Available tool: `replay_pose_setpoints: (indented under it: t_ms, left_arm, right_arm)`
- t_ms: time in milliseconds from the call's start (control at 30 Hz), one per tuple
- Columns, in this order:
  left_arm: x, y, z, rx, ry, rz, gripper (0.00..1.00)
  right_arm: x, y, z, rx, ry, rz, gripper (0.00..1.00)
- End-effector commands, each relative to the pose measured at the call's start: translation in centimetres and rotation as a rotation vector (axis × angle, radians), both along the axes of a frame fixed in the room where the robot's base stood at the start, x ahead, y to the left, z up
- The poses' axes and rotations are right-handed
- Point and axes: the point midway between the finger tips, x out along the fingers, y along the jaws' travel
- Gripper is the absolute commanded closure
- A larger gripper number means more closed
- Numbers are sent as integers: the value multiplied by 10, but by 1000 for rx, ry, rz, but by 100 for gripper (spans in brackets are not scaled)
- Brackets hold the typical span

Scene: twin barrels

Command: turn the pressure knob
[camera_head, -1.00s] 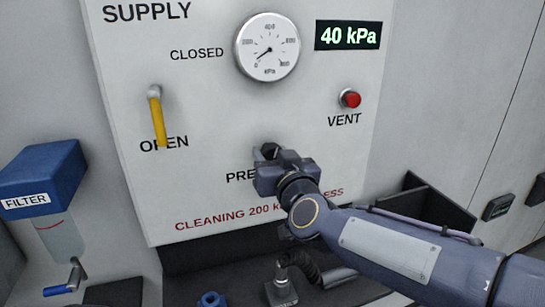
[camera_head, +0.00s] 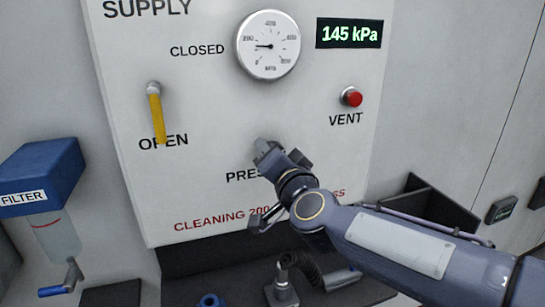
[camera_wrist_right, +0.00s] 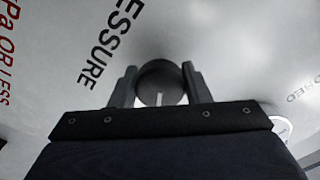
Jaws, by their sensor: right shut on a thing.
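The round dark pressure knob (camera_wrist_right: 160,80) sits on the white supply panel (camera_head: 215,110) with a pale pointer mark on its face. My right gripper (camera_wrist_right: 160,88) has one finger on each side of the knob and is shut on it. In the head view my right gripper (camera_head: 270,155) hides most of the knob and part of the PRESSURE label. The digital display (camera_head: 349,33) reads 145 kPa. The dial gauge (camera_head: 268,44) has its needle pointing left, a little short of 200. My left gripper is not in view.
The yellow lever (camera_head: 156,115) points down at OPEN. A red VENT button (camera_head: 352,97) is at the right. Red text on the panel mentions cleaning at 200 kPa or less. A blue filter unit (camera_head: 42,175) stands left, a dark open bin (camera_head: 430,208) right.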

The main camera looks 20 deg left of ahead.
Motion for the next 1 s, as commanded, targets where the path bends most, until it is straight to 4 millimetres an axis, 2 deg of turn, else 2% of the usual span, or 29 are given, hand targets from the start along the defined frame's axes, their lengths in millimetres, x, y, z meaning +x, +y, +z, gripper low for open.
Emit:
replay_pose_setpoints:
  t_ms: [633, 667, 800, 1000]
  left_arm:
    - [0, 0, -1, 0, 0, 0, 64]
    - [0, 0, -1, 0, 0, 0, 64]
    - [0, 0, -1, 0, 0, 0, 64]
    - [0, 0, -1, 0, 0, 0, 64]
  right_arm:
    - [0, 0, -1, 40, 30, 1, 80]
    - [0, 0, -1, 40, 30, 1, 53]
    - [0, 0, -1, 40, 29, 0, 36]
    - [0, 0, 0, 40, 29, 0, 36]
